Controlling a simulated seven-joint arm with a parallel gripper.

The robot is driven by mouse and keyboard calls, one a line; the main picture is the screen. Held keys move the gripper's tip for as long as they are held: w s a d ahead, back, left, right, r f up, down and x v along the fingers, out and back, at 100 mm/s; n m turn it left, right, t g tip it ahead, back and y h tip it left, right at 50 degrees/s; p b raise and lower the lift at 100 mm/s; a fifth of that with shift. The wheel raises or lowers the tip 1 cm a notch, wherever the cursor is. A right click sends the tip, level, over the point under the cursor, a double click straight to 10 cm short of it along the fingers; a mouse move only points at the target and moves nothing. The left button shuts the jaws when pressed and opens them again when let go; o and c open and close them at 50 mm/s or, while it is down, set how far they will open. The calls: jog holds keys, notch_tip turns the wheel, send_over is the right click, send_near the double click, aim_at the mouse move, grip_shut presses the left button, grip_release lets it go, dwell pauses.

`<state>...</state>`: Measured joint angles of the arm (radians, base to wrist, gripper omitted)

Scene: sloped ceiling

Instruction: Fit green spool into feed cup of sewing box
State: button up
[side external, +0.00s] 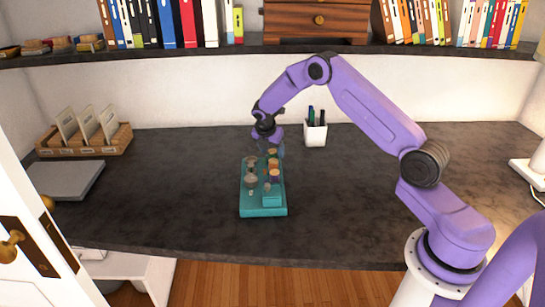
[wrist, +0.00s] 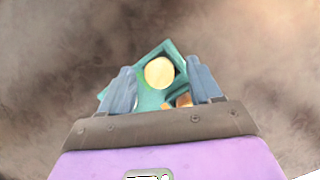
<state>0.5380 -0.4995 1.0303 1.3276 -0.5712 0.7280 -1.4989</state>
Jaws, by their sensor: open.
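The teal sewing box (side external: 263,212) lies on the dark desk, and part of it shows in the wrist view (wrist: 148,98). My gripper (side external: 268,150) is over the box's far end, pointing down. In the wrist view my gripper (wrist: 162,80) is open, its two grey-blue fingers apart. A round pale-tan top (wrist: 160,72) shows between the fingertips, inside a square teal rim. I cannot tell whether it is the green spool; no green thread shows apart from the teal box. The feed cup cannot be told apart clearly.
Small grey and orange-tan parts (side external: 273,174) stand on the box. A white pen cup (side external: 315,133) is behind it to the right. A wooden card rack (side external: 85,140) and grey flat case (side external: 66,180) are at left. A bookshelf (side external: 250,48) overhangs the back. The desk around the box is clear.

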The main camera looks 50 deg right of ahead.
jog(key=shift+d+f, duration=0.1)
jog(key=shift+f, duration=0.25)
jog(key=c, duration=1.1)
jog(key=shift+r, duration=0.1)
